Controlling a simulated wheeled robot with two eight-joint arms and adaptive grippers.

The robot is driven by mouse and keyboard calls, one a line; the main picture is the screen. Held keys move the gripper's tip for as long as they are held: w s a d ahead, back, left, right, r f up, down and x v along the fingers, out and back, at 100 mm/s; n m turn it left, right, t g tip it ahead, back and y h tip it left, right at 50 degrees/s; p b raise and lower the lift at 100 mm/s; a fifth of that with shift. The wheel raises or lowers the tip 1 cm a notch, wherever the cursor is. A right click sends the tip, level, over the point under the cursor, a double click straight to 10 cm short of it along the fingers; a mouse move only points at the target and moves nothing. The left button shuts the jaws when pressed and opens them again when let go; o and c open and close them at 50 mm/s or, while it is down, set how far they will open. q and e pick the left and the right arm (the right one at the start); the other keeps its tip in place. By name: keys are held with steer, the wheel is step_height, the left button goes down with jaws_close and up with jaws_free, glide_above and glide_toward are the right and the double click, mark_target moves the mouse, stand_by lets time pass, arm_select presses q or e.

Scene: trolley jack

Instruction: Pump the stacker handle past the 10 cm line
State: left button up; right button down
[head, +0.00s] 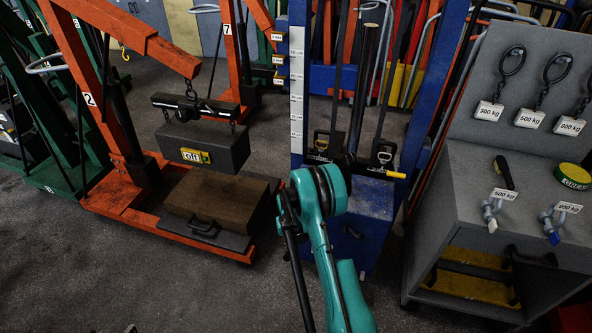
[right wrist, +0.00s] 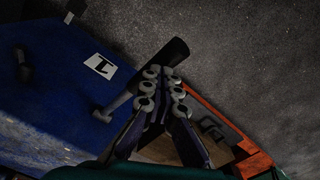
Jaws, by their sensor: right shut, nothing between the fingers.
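The blue stacker stands at the centre of the head view; its blue base (head: 375,198) is partly behind my teal right arm. A white scale strip (head: 297,85) with marks runs up its left mast. In the right wrist view, a pump handle with a black grip (right wrist: 168,58) and grey shaft sticks out beside the blue base (right wrist: 60,95), which carries a white label "1". My right gripper (right wrist: 161,78) is shut and empty, with its fingertips close to the grip; I cannot tell whether they touch. The head view hides this gripper behind my arm. My left gripper is out of view.
An orange crane (head: 125,90) stands at left, with a grey "off" block (head: 215,146) hanging above a brown block (head: 215,195). A grey cabinet (head: 460,215) with weight-labelled shackles stands close at right. Open floor (head: 140,270) lies at front left.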

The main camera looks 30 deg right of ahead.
stand_by(0.5)
step_height(320, 180, down, 7)
steer(key=b, duration=0.5)
steer(key=shift+r+b, duration=0.2)
steer(key=shift+b, duration=0.1)
steer(key=shift+f, duration=3.15)
step_height(320, 180, up, 13)
steer(key=p, duration=0.5)
steer(key=shift+p, duration=0.35)
steer(key=shift+f, duration=0.1)
